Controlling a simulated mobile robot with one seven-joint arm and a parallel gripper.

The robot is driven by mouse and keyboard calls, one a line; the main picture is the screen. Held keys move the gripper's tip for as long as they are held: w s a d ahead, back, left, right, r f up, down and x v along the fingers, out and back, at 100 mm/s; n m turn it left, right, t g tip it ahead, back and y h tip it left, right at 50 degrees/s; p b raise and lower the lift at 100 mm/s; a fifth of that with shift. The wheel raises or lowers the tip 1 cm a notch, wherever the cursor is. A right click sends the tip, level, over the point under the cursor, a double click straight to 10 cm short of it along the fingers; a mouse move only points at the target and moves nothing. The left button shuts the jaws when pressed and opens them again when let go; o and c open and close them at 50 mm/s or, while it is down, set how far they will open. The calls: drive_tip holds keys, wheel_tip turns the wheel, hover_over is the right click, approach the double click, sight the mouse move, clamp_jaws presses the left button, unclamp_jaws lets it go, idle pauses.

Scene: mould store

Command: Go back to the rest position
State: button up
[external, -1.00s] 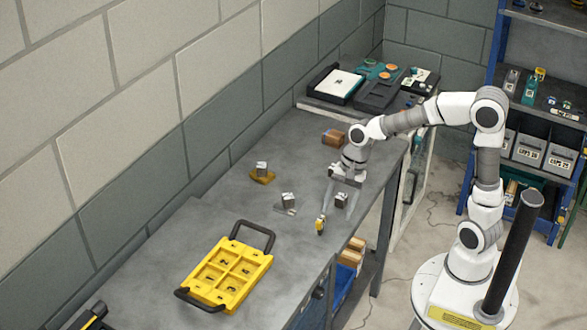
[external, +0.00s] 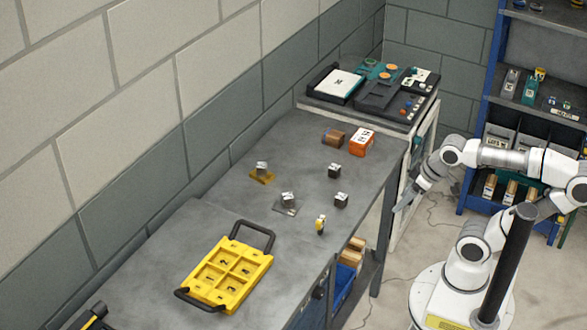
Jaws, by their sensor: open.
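My gripper (external: 401,206) is off the right edge of the workbench, beside the white-framed cabinet, with its fingers pointing down and to the left. It is open and nothing shows between its fingers. My arm is folded back to the right, over the floor and near my base. The workbench (external: 180,240) carries a yellow tray (external: 225,273) with several compartments and black handles. Small metal blocks stand apart on the bench: one on a yellow plate (external: 262,170), one on a grey plate (external: 287,200), and two more (external: 334,170) at the right.
A yellow-and-black item (external: 320,224) stands near the bench's front edge. Brown (external: 333,137) and orange (external: 361,142) boxes lie at the back. A cabinet top (external: 375,90) holds several items. A blue shelf (external: 492,90) stands behind my arm. Floor is free between bench and my base.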

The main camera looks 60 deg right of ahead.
wheel_tip(320, 180, up, 14)
drive_tip(key=p, duration=1.2)
drive_tip(key=shift+f, duration=0.2)
